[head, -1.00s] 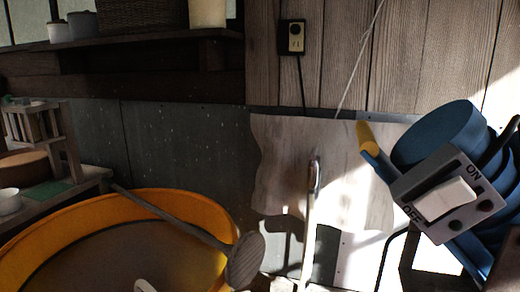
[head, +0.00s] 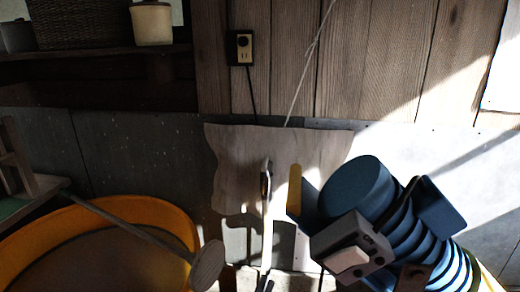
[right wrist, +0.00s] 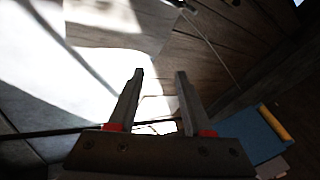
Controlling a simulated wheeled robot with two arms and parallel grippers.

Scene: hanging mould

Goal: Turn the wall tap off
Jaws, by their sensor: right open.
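A slim metal fitting (head: 266,182), which I take to be the wall tap, stands upright in front of a pale wall panel, with a light pipe running down from it. Whether it is on or off cannot be told. My right arm is to its right in the head view, apart from it in the picture. In the right wrist view my right gripper (right wrist: 160,73) is open, with nothing between its two dark fingers. It faces the sunlit wall. Its fingers cannot be made out in the head view. My left gripper is not in view.
A large orange tub (head: 178,215) stands at lower left, with a long-handled paddle (head: 207,266) across its rim. A shelf (head: 100,50) with a basket and a cream pot (head: 152,23) is above. A socket (head: 241,47) with a cord is on the planks.

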